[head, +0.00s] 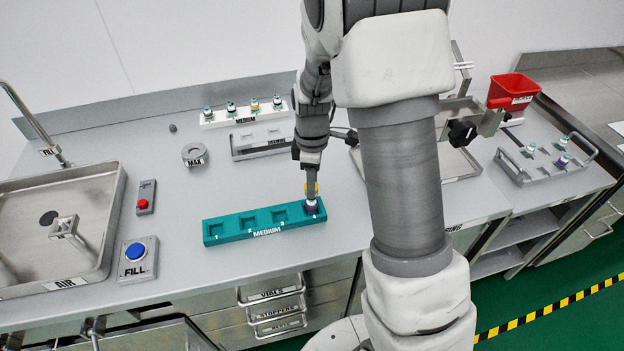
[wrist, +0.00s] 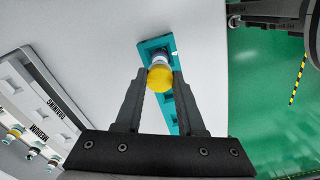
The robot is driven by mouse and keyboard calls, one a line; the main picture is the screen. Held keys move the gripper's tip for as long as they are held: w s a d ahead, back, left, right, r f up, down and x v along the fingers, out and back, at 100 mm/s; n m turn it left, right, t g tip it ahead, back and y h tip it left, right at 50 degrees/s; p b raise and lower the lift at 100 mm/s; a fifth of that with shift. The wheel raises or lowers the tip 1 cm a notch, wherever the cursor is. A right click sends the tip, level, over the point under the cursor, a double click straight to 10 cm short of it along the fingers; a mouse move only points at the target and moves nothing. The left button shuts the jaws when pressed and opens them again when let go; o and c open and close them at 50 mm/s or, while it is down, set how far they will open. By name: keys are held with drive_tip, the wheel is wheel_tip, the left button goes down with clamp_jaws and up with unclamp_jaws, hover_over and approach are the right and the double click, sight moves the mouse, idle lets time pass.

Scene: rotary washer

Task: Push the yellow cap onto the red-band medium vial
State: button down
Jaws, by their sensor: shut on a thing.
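The yellow cap (wrist: 159,78) is between the fingertips of my gripper (wrist: 160,75), which is shut on it. In the head view the cap (head: 311,188) is just above the red-band medium vial (head: 311,205). The vial stands in the slot marked 4, at the right end of the teal MEDIUM rack (head: 240,229). In the wrist view the vial's top (wrist: 159,59) shows just beyond the cap, roughly in line with it. I cannot tell whether cap and vial touch. My gripper (head: 311,183) comes down from above in the head view.
The other teal slots are empty. A white MEDIUM rack (head: 243,114) with several capped vials stands behind, with a grey rack (head: 262,141) before it. A grey tray with vials (head: 545,160) and a red bin (head: 513,90) are at right.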

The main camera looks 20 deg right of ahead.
drive_tip(key=shift+f, duration=0.55)
drive_tip(key=shift+r, duration=0.45)
drive_tip(key=shift+f+b, duration=0.8)
drive_tip(key=shift+f, duration=0.15)
idle(1.8)
drive_tip(key=shift+c, duration=2.2)
unclamp_jaws()
drive_tip(key=shift+r, duration=0.1)
